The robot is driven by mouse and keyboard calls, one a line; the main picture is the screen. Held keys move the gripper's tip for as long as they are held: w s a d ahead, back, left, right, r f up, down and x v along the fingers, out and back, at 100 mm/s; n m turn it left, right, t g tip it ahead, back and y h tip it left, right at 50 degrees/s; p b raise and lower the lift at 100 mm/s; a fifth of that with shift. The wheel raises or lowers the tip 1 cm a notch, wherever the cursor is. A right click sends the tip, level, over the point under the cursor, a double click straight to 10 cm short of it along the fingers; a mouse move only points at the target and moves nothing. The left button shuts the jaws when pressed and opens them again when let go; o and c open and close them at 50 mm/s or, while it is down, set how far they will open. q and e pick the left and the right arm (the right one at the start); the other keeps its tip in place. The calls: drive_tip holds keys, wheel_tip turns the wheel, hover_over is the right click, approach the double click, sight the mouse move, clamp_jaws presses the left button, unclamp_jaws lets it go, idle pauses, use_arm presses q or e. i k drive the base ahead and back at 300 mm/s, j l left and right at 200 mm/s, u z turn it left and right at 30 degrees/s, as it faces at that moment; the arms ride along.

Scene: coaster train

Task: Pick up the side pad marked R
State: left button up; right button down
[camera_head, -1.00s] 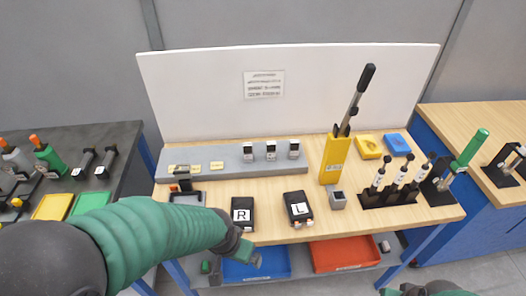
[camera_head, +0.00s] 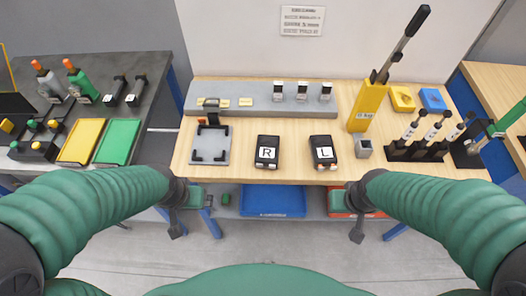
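The side pad marked R (camera_head: 267,164) is a black block with a white label, lying flat near the front middle of the wooden table (camera_head: 240,137). A similar pad marked L (camera_head: 324,163) lies just to its right. My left gripper (camera_head: 176,229) hangs in front of the table's front edge, left of and nearer than the R pad, apart from it. My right gripper (camera_head: 357,233) hangs in front of the edge, right of both pads. Both grippers touch neither pad, and I cannot make out their finger gaps.
A grey fixture (camera_head: 210,147) stands left of the R pad. A grey rail (camera_head: 260,103) with small blocks runs behind. A grey cube (camera_head: 363,149), a yellow lever stand (camera_head: 366,110) and a tool rack (camera_head: 420,152) stand right. Blue (camera_head: 273,200) and red bins sit below.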

sight(267, 147)
drive_tip(key=u, duration=1.65)
drive_tip(key=l+u, duration=0.15)
drive_tip(key=l, duration=0.25)
drive_tip(key=k+l+u, duration=0.15)
drive_tip(key=l, duration=0.25)
drive_tip(key=k+l+u, duration=0.15)
drive_tip(key=l, duration=0.25)
drive_tip(key=k+l+u, duration=0.15)
drive_tip(key=l, duration=0.25)
